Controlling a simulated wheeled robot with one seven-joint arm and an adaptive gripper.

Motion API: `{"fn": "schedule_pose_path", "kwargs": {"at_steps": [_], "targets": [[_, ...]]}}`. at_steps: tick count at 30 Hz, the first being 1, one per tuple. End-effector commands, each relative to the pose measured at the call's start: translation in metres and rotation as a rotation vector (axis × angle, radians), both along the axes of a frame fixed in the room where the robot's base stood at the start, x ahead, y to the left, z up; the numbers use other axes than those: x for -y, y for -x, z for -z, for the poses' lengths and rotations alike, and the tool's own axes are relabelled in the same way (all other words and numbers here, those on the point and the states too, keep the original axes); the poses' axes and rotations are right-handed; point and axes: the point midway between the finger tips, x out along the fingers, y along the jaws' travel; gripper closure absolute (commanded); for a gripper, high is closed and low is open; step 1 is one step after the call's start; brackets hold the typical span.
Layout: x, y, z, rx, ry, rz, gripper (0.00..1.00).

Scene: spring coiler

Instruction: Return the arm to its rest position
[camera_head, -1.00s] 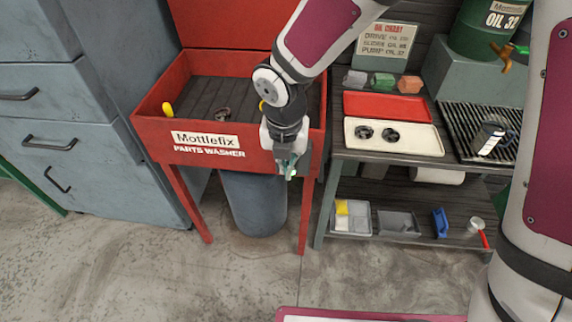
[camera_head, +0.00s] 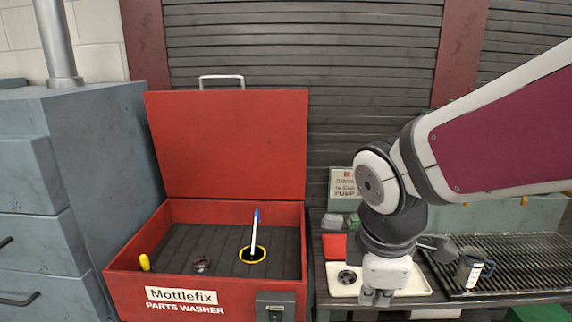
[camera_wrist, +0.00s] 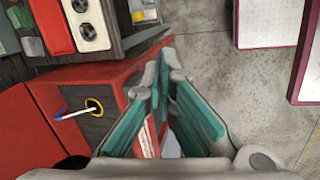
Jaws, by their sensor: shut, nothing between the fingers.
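My gripper (camera_head: 376,297) hangs from my bent arm in front of the bench on the right, fingers downward. In the wrist view its teal-padded fingers (camera_wrist: 162,85) meet at their tips with nothing between them. The red parts washer (camera_head: 225,145) stands left of it with its lid up. My gripper is apart from the washer in the head view.
In the washer are a yellow-ringed hole with a blue-and-white brush (camera_head: 256,230), a dark part (camera_head: 202,262) and a yellow knob (camera_head: 144,262). A white tray (camera_head: 420,285), a mug (camera_head: 470,271) and a grating (camera_head: 520,262) lie on the bench. Grey cabinets (camera_head: 100,190) stand left.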

Motion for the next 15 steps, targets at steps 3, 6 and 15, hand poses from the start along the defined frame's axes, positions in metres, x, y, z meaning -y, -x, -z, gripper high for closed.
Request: {"fn": "schedule_pose_path", "kwargs": {"at_steps": [3, 6, 15], "targets": [[0.025, 0.032, -0.024, 0.068, -0.111, 0.349, 1.0], [0.04, 0.059, -0.038, 0.114, -0.219, 0.635, 1.0], [0.058, 0.116, -0.053, 0.169, -0.48, 1.213, 1.0]]}}
